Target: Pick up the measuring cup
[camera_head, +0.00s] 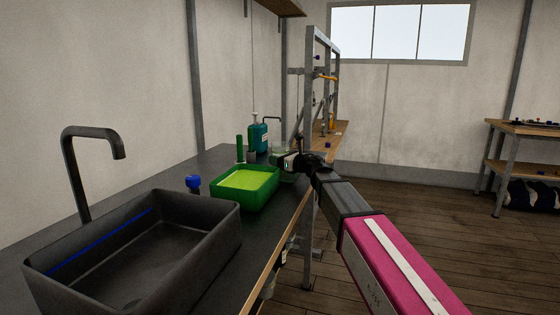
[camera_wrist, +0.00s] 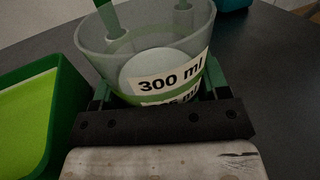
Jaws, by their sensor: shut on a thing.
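The measuring cup (camera_wrist: 170,62) is a clear, upright cup with a white "300 ml" label and some green on its lower part. It fills the top middle of the wrist view. My gripper (camera_wrist: 160,100) has a green finger on each side of the cup and is shut on it. Whether the cup's base touches the counter cannot be told. In the head view my gripper (camera_head: 285,160) is over the counter, beyond the green tray, and the cup there is faint and partly hidden.
A green tray (camera_head: 245,205) with a lime inside stands close to the left of the cup. A teal bottle (camera_head: 258,138) and a green upright item (camera_head: 240,148) stand behind. A dark sink (camera_head: 130,262) and a blue-topped item (camera_head: 193,184) are nearer on the dark counter (camera_head: 212,158).

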